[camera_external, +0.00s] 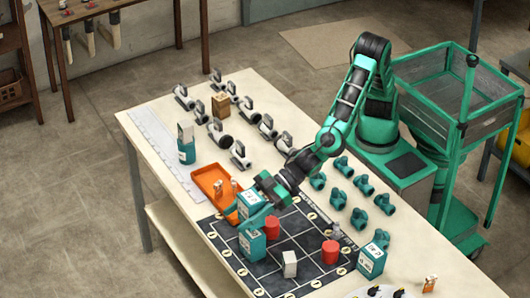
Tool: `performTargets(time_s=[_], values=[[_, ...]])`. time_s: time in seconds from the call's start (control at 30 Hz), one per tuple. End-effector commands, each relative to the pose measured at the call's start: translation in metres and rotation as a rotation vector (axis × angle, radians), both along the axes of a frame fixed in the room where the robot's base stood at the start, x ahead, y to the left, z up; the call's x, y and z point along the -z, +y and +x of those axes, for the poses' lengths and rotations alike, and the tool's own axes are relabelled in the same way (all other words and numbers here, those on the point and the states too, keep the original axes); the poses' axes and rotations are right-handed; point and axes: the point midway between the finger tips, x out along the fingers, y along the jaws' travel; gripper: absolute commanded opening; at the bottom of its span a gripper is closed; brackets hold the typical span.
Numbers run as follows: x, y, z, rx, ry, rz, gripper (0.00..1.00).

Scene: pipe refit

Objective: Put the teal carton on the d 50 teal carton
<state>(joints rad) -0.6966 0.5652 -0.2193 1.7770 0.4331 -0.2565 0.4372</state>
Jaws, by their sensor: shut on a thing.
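My gripper (256,212) reaches down over the left part of the black gridded mat (305,243). It is shut on a teal carton with a pale label (249,204), whose lower part is hard to make out. Another teal carton (252,246) stands upright on the mat just below the held one in the picture. Whether the two touch cannot be told. A third teal carton (370,262) stands at the mat's right edge, with a small teal piece by its top. A fourth (187,151) stands at the far left with a grey-white block above it. Markings are too small to read.
Red cylinders (272,228) (330,252), a pale block (289,264) and a small grey piece (335,230) stand on the mat. An orange tray (205,178) lies beyond it. Teal fittings (338,198) and white fittings (240,154) fill the back of the table.

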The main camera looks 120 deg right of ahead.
Motion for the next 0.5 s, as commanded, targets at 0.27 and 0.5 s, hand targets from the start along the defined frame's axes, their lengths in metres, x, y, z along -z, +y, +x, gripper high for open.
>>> performTargets(time_s=[0.27, 0.5], values=[[0.032, 0.0, 0.0, 0.001, 0.001, -0.001, 0.24], [0.038, 0.0, 0.0, 0.001, -0.002, 0.001, 0.24]])
